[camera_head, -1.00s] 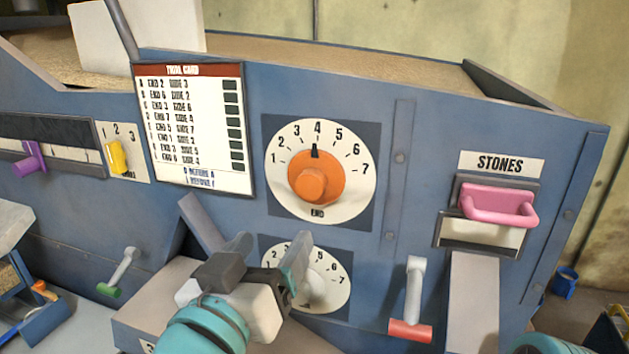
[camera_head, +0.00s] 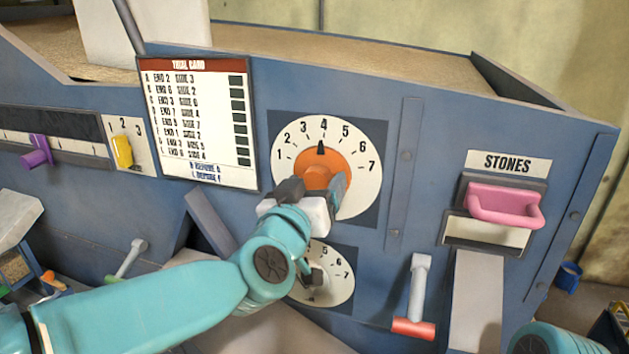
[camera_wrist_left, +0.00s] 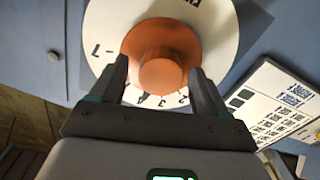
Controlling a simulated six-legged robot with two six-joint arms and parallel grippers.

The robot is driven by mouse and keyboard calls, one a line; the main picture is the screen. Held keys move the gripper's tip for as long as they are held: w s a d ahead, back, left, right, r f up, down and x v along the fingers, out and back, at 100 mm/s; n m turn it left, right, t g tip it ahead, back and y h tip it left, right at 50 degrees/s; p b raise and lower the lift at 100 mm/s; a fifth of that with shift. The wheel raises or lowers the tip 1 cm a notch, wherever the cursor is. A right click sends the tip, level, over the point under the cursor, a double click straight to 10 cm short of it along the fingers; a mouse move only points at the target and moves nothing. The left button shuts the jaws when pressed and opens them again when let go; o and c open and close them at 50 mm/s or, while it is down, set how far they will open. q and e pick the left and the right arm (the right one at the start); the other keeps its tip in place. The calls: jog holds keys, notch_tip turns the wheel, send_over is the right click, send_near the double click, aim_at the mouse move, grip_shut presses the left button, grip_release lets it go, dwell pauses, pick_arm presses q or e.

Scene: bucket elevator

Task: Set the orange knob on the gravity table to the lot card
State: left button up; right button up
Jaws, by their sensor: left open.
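The orange knob (camera_head: 321,165) sits on a round white dial marked 1 to 7 on the blue gravity table (camera_head: 470,120). Its black pointer is at 4. My left gripper (camera_head: 315,190) is at the knob's lower part and partly hides it. In the left wrist view the orange knob (camera_wrist_left: 162,60) lies between the two open, dark fingers (camera_wrist_left: 162,85), and I cannot tell whether they touch it. The trial card (camera_head: 200,125) hangs left of the dial with rows of END and SIDE numbers. It also shows in the left wrist view (camera_wrist_left: 270,105). My right gripper is not in view.
A second white dial (camera_head: 335,285) is below, partly hidden by my left arm. A pink handle (camera_head: 503,205) under the STONES label, a red-ended lever (camera_head: 415,300), a yellow slider (camera_head: 122,152) and a purple knob (camera_head: 36,152) are on the same panel.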

pick_arm(q)
jog(key=shift+w, duration=0.3)
jog(key=shift+s+a, duration=0.1)
jog(key=shift+s, duration=0.15)
jog(key=shift+s+r, duration=0.1)
jog(key=shift+c, duration=1.2)
jog(key=c, duration=0.8)
jog(key=n+b, duration=0.2)
jog(key=n, duration=0.1)
jog(key=shift+n, duration=0.4)
jog(key=n+b, duration=0.2)
jog(key=n, duration=0.3)
jog(key=shift+n, duration=0.4)
